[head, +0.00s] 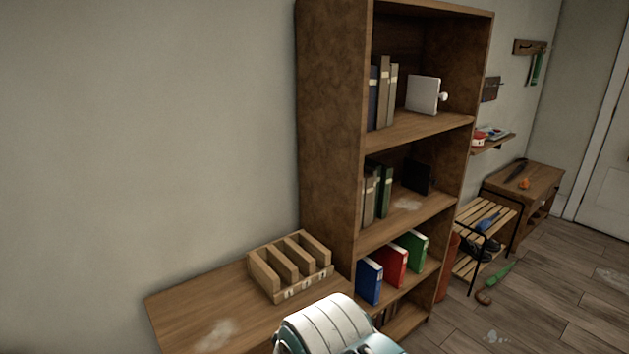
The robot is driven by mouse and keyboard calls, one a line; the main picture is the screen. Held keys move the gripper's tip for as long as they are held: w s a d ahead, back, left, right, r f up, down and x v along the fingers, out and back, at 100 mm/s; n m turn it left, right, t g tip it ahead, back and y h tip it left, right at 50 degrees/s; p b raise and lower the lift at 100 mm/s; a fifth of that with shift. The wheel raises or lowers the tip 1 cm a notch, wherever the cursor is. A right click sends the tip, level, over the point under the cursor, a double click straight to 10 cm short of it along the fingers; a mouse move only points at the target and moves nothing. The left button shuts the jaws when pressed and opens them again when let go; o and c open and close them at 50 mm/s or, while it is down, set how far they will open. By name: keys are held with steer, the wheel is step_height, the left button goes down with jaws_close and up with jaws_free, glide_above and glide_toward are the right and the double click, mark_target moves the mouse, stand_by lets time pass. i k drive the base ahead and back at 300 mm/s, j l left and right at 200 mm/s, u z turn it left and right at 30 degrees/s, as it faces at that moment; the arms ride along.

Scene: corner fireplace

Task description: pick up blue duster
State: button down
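A small blue item (488,221), which looks like the blue duster, lies on the top slats of the wooden rack (468,215) at the right, beyond the bookshelf. It is small in the head view, so its exact shape is hard to tell. A white and teal part of my arm shows at the bottom centre, well to the left of the rack. My gripper's fingers are not in view.
A tall bookshelf (330,130) with books and binders stands between my arm and the rack. A wooden table (185,310) holds a slotted wooden organiser (290,265). A green umbrella (497,279) lies on the floor. Open floor (545,290) is at the right.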

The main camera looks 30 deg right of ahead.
mark_target(484, 224)
steer(key=z, duration=2.2)
steer(key=u, duration=1.75)
steer(key=z, duration=1.75)
steer(key=i+l+z, duration=0.25)
steer(key=i, duration=0.15)
steer(key=i+l+z, duration=0.25)
steer(key=i, duration=0.15)
